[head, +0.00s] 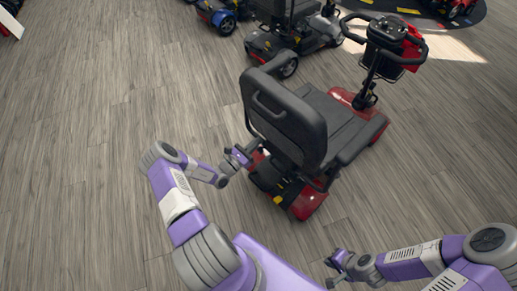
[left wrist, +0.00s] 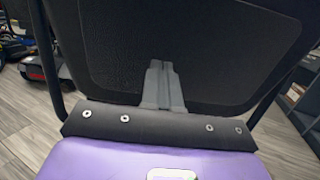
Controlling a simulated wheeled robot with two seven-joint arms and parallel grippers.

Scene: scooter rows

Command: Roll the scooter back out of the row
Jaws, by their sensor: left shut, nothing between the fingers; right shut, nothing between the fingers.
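A red scooter (head: 307,204) with a black seat stands clear of the other scooters, its black backrest (head: 283,118) toward me and its tiller and handlebar (head: 385,32) at the far end. My left gripper (head: 240,154) is shut and empty, just left of the backrest's lower part; I cannot tell whether it touches the scooter. In the left wrist view its closed grey fingers (left wrist: 162,86) stand before a large black panel (left wrist: 230,50), likely the backrest. My right gripper (head: 337,261) is shut and empty, low over the floor, nearer me than the scooter's rear.
A dark scooter (head: 268,45) and a blue scooter (head: 214,15) stand at the back. A dark round mat (head: 425,14) lies at the back right. Wooden floor (head: 80,130) is free at the left, and shelves (left wrist: 303,100) show at right in the left wrist view.

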